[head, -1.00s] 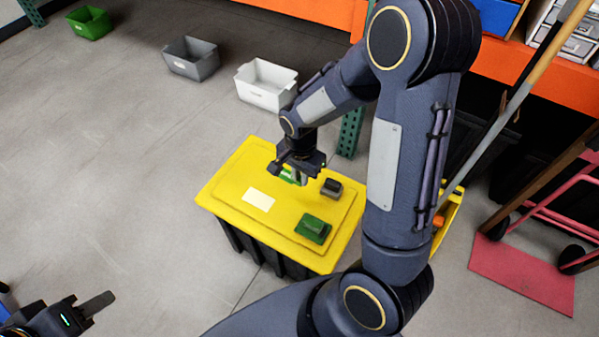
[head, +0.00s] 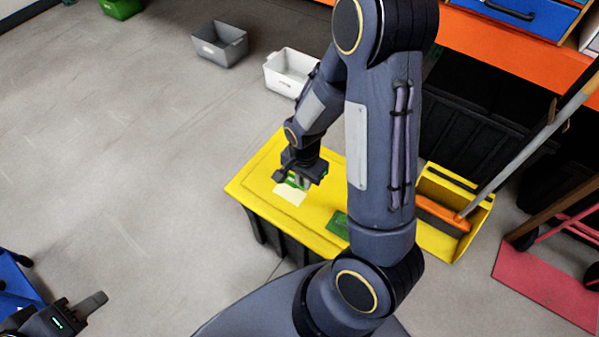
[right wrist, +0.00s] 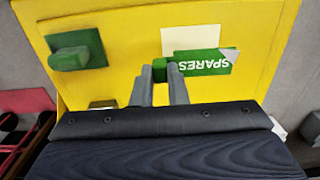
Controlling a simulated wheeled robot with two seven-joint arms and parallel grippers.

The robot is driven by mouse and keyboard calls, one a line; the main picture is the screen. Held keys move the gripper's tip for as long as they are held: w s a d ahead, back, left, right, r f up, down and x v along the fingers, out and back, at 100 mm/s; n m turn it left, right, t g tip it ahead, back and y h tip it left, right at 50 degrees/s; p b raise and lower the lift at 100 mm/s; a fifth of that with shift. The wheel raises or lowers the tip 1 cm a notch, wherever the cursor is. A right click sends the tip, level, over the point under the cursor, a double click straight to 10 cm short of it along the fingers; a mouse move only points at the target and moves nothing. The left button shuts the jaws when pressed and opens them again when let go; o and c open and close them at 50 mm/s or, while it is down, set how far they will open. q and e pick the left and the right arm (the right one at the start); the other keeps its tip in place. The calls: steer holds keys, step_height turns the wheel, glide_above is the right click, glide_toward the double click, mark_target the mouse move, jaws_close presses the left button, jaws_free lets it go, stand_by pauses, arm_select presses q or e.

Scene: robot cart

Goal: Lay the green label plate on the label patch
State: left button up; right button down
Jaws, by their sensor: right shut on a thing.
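The green label plate (right wrist: 205,63), marked SPARES with a pale grey corner, is held by a small green grip between the fingers of my right gripper (right wrist: 165,72). In the head view my right gripper (head: 298,182) is over the yellow lid, at the patch's far edge. The cream label patch (right wrist: 190,38) lies on the lid; the plate hides part of it in the wrist view. The patch also shows in the head view (head: 289,196). I cannot tell whether the plate touches the lid. My left gripper (head: 82,312) is low at the left, its opening unclear.
The yellow lid (right wrist: 130,22) tops a black bin. A green block on a green base (right wrist: 75,52) and a dark block (right wrist: 103,104) also sit on it. A yellow bin (head: 440,240) stands to the right. Open floor lies left.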

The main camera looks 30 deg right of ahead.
mark_target(304, 201)
steer(key=shift+s+d, duration=0.1)
step_height(304, 201, down, 7)
steer(key=b, duration=0.6)
steer(key=shift+f, duration=0.1)
steer(key=shift+f+b, duration=0.3)
steer(key=shift+f, duration=0.15)
stand_by(0.7)
steer(key=c, duration=1.3)
jaws_free()
steer(key=shift+c, duration=0.2)
steer(key=shift+r, duration=0.15)
step_height(304, 201, up, 3)
steer(key=p, duration=0.3)
